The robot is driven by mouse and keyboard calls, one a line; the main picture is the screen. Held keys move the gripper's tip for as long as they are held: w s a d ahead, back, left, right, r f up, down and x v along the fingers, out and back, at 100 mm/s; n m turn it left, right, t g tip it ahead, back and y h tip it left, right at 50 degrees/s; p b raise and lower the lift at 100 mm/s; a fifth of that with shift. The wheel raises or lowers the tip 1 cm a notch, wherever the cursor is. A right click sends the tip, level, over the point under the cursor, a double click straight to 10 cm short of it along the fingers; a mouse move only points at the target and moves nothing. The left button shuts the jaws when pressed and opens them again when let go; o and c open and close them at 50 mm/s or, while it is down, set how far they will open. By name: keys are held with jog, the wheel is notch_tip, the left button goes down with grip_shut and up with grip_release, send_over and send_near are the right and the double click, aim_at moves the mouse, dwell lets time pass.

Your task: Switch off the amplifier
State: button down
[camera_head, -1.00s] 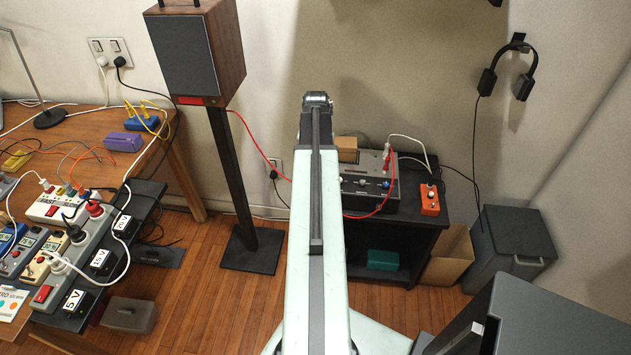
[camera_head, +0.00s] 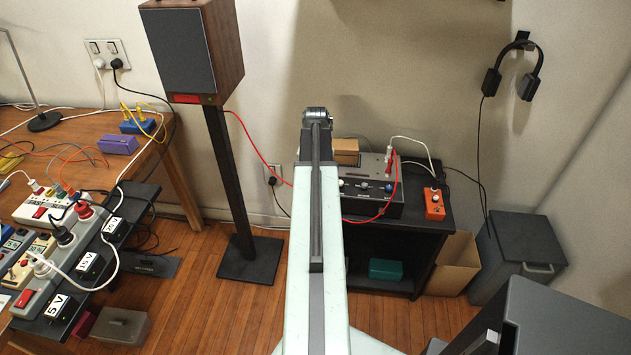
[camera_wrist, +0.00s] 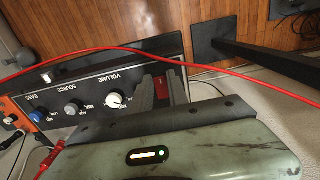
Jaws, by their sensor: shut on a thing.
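The amplifier (camera_head: 374,190) is a dark box with a knobbed front panel, on a black shelf unit. In the wrist view its panel (camera_wrist: 88,92) shows upside down, with a volume knob (camera_wrist: 114,99), a smaller grey knob and a blue knob. My gripper (camera_wrist: 162,90) has its two grey fingers at the panel's end, beside the volume knob. It is shut on a red switch-like part (camera_wrist: 162,82), mostly hidden between the fingers. The switch's position cannot be told. In the head view my arm hides the fingers and the amplifier's left end.
A red cable (camera_wrist: 215,71) passes close to my fingers and runs to the speaker (camera_head: 192,50). An orange box (camera_head: 434,204) and a cardboard box (camera_head: 345,150) are by the amplifier. A cluttered desk (camera_head: 180,170) stands left. A grey bin (camera_head: 522,250) stands right.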

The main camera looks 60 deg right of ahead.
jog(key=shift+w+d+g+y, duration=0.3)
jog(key=shift+d+y, duration=0.1)
jog(key=shift+y, duration=0.5)
jog(key=shift+s+a+r+y, duration=0.1)
jog(key=shift+r+y, duration=0.05)
jog(key=shift+y, duration=0.25)
jog(key=c, duration=1.3)
grip_release()
jog(key=p+v, duration=0.7)
jog(key=v, duration=0.1)
